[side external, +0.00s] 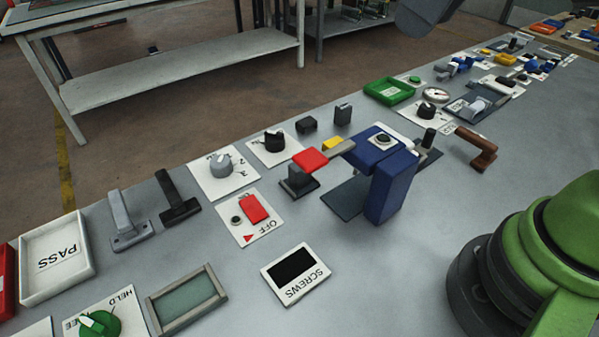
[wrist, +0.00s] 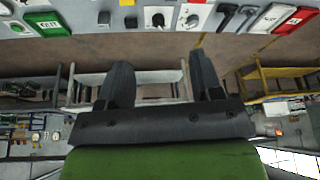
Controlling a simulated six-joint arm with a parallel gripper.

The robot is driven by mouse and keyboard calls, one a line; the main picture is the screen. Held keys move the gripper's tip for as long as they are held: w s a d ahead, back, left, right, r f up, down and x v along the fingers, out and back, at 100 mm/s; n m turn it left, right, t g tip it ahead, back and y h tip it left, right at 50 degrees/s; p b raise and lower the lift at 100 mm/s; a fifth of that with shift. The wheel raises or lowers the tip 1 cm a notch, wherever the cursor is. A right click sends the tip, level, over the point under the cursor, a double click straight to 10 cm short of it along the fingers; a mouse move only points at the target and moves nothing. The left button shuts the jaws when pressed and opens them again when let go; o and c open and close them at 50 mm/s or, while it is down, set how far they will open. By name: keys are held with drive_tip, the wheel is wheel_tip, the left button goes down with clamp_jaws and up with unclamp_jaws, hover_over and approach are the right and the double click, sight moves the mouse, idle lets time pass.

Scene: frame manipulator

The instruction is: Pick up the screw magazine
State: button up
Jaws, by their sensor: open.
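A white plate labelled SCREWS (side external: 267,272) lies on the grey table near the front middle in the side view. It bears a black rectangle (side external: 291,266); I cannot tell whether this is the magazine itself or an empty recess. No other piece is clearly recognisable as the screw magazine. My gripper (wrist: 158,62) shows in the wrist view with its two dark fingers spread apart and nothing between them. It is apart from the plate, and the fingertips cannot be made out in the side view. The SCREWS plate is not recognisable in the wrist view.
Bare table surrounds the plate's right side.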

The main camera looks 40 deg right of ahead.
drive_tip(key=w+a+f+n+g+h, duration=0.1)
drive_tip(key=w+a+f+n+g, duration=0.1)
drive_tip(key=w+f+n, duration=0.3)
drive_tip(key=n+g+h, duration=0.2)
drive_tip(key=n+h, duration=0.1)
drive_tip(key=n, duration=0.3)
hover_over(299, 174)
wheel_tip(299, 174, down, 9)
drive_tip(key=f+n, duration=0.1)
drive_tip(key=f, duration=0.2)
drive_tip(key=w+f+n+h, duration=0.1)
drive_tip(key=f, duration=0.3)
drive_tip(key=a+f+n, duration=0.1)
drive_tip(key=f+n, duration=0.1)
drive_tip(key=f, duration=0.2)
drive_tip(key=shift+w+f+h, duration=0.1)
drive_tip(key=shift+w+h, duration=0.1)
drive_tip(key=shift+h, duration=0.1)
drive_tip(key=shift+x, duration=3.1)
drive_tip(key=shift+d, duration=0.2)
drive_tip(key=c, duration=1)
drive_tip(key=shift+r, duration=0.25)
